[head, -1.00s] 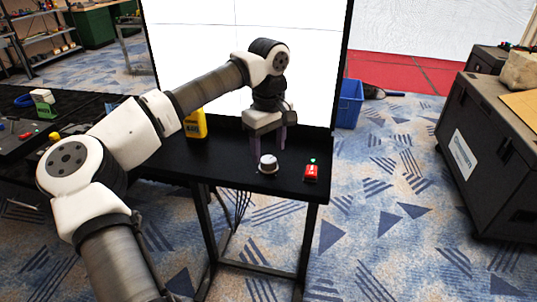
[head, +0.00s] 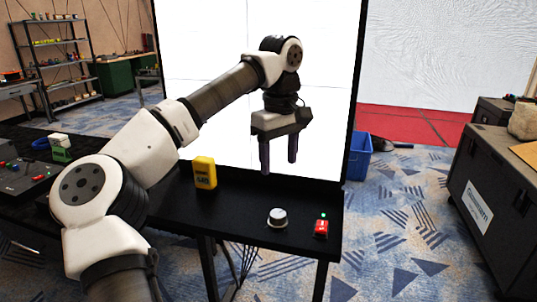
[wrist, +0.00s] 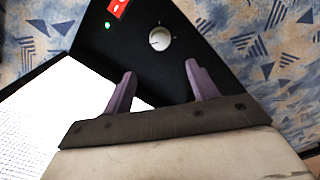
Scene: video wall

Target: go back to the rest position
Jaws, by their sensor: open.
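My gripper (head: 279,157) hangs above the black table (head: 240,210) with its two fingers pointing down, apart and empty. In the wrist view my gripper (wrist: 160,85) also shows open, with nothing between the fingers. A round white knob (head: 277,217) stands on the table below and in front of the gripper, clear of it. The knob also shows in the wrist view (wrist: 160,38), beyond the fingertips. A red box with a green light (head: 320,229) sits to the right of the knob.
A yellow container (head: 205,172) stands on the table left of the gripper. The bright video wall (head: 215,60) rises behind. A blue bin (head: 357,157) is on the floor at right, and a large dark case (head: 490,200) stands farther right. The carpet between is mostly clear.

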